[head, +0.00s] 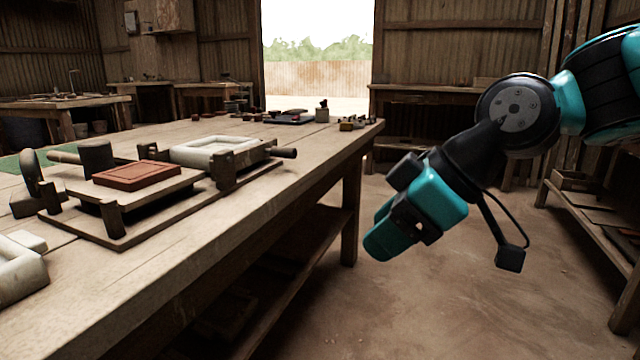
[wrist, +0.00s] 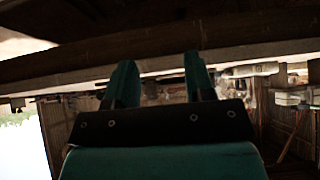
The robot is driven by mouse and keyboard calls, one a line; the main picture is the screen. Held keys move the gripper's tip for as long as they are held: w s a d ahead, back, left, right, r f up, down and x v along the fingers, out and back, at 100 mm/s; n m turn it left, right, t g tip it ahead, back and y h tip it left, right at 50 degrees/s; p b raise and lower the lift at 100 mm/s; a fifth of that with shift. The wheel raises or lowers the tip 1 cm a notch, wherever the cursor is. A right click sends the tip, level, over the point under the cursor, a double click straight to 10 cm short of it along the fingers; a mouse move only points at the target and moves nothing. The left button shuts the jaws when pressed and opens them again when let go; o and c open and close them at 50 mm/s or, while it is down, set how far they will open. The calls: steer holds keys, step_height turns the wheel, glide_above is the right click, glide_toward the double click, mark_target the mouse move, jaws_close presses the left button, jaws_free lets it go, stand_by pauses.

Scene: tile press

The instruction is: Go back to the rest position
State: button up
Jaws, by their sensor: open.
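My gripper (head: 378,246) hangs over the open floor to the right of the workbench in the head view, pointing down and left. Its fingers overlap there. In the wrist view both teal fingers of my gripper (wrist: 160,75) stand apart with nothing between them. The gripper touches nothing that I can see. On the workbench (head: 290,200) sits the wooden tile press (head: 130,232), with a red-brown clay tile (head: 138,175) lying on its raised plate. A pale frame (head: 215,150) lies flat at the far end of the press.
A dark mallet (head: 97,158) lies behind the tile. A pale mould (head: 20,272) is at the near left. Small tools and a cup (head: 322,113) stand at the bench's far end. A low shelf (head: 590,225) stands at the right. The floor (head: 450,310) between is clear.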

steer(key=s+d+f+m+g+h+p, duration=0.1)
steer(key=s+d+m+g+h+p, duration=0.35)
steer(key=s, duration=1.05)
step_height(320, 180, up, 36)
steer(key=d+m+t+y+p, duration=0.1)
steer(key=d+m+p, duration=0.1)
steer(key=p, duration=3.4)
steer(key=shift+w+d+r+t+p, duration=0.15)
steer(key=shift+d+t+p, duration=0.15)
steer(key=shift+t+p, duration=0.05)
steer(key=shift+y, duration=0.25)
